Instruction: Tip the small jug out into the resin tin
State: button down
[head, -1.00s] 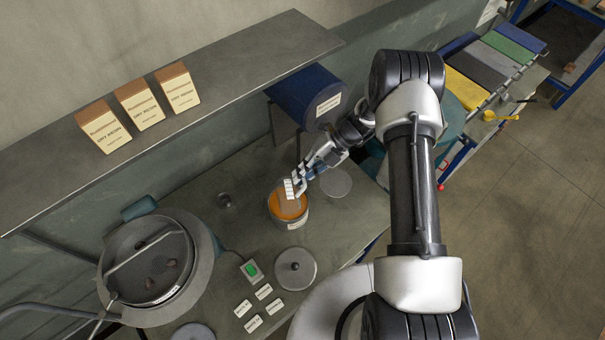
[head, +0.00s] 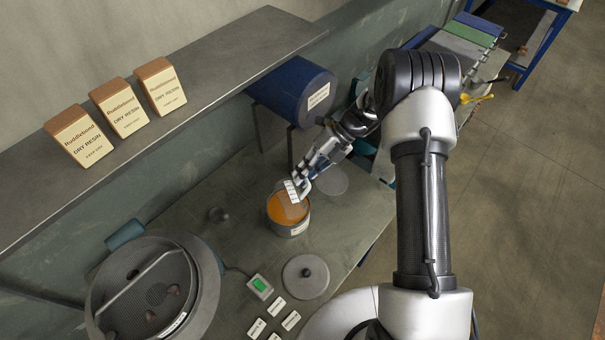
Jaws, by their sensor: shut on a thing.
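The resin tin (head: 294,228) stands open on the grey bench, with a pale label on its side and an orange surface inside. My gripper (head: 300,188) reaches in from the upper right and is at the tin's far rim. It is shut on a small pale, ribbed piece, which I take to be the small jug (head: 291,191). This piece overlaps the tin's opening in the view. My fingers partly hide it, so its tilt and contents cannot be told. I see no stream pouring.
A knobbed lid (head: 305,278) lies in front of the tin, and a flat grey disc (head: 330,180) lies behind it. A round machine (head: 210,290) stands at left, near a green-buttoned switch (head: 260,286). A shelf (head: 215,100) with resin boxes and a blue drum (head: 300,92) are behind.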

jog(key=b, duration=0.1)
jog(key=s+f+t+b, duration=0.1)
jog(key=shift+s+d+n+b, duration=0.15)
jog(key=shift+d+n+b, duration=0.15)
jog(key=shift+b, duration=0.1)
jog(key=s+t+b, duration=0.1)
jog(key=b, duration=0.2)
jog(key=shift+d+n+y, duration=0.1)
jog(key=shift+n+y, duration=0.2)
jog(key=shift+y, duration=0.1)
jog(key=s+d+f+n+t+y+b, duration=0.1)
jog(key=s+f+n+t+y+b, duration=0.4)
jog(key=b, duration=1.9)
jog(key=n+t+y, duration=0.1)
jog(key=n+t, duration=0.2)
jog(key=t, duration=0.2)
jog(key=shift+s+d+f+n+y, duration=0.15)
jog(key=shift+d+f+n+y, duration=0.15)
jog(key=shift+f+y, duration=0.1)
